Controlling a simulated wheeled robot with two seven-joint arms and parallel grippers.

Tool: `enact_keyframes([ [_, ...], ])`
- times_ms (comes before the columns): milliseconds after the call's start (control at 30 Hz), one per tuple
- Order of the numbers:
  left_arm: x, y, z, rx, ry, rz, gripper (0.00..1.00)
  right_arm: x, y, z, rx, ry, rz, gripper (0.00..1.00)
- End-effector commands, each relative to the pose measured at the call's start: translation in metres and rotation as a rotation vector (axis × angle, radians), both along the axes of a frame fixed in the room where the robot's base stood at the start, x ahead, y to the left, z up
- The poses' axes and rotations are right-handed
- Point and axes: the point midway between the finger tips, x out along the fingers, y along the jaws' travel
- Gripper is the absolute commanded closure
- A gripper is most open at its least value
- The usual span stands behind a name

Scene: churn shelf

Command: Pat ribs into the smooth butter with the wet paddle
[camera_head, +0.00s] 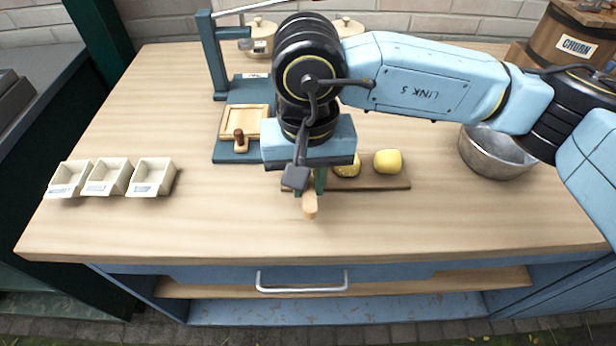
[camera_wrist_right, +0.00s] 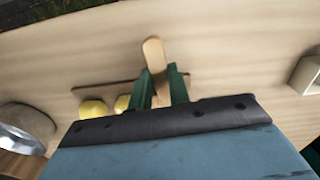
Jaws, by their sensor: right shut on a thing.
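My right gripper (camera_head: 314,184) points down over the front middle of the table, shut on the wooden paddle (camera_head: 310,206). In the right wrist view the pale paddle (camera_wrist_right: 153,54) sticks out past the green fingers (camera_wrist_right: 160,76). Two yellow butter lumps lie on a brown board (camera_head: 401,183), just behind and right of the paddle. The left butter (camera_head: 347,171) looks speckled and is partly hidden by my gripper; the right butter (camera_head: 387,161) looks smoother. The paddle appears apart from both. Whether the paddle is wet cannot be told. My left gripper is out of view.
A metal bowl (camera_head: 494,152) stands right of the board, a churn barrel (camera_head: 572,45) at the back right. A blue-green press (camera_head: 212,60) with a wooden tray (camera_head: 243,122) stands left of my arm. Several cream bins (camera_head: 108,176) are far left. The front table is clear.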

Motion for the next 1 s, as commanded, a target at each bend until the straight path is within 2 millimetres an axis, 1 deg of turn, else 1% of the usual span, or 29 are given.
enact_keyframes([
  [33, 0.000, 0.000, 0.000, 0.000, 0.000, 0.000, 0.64, -0.001, -0.001, -0.003, -0.003, 0.006, 0.000, 1.00],
  [167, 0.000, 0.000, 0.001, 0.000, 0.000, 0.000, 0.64, -0.001, -0.001, -0.001, -0.003, 0.006, 0.000, 1.00],
  [700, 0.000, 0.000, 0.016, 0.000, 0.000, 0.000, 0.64, 0.000, 0.000, 0.045, 0.000, 0.000, 0.001, 1.00],
  [1000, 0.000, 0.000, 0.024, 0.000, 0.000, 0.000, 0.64, 0.000, 0.000, 0.067, -0.001, -0.001, 0.000, 1.00],
])
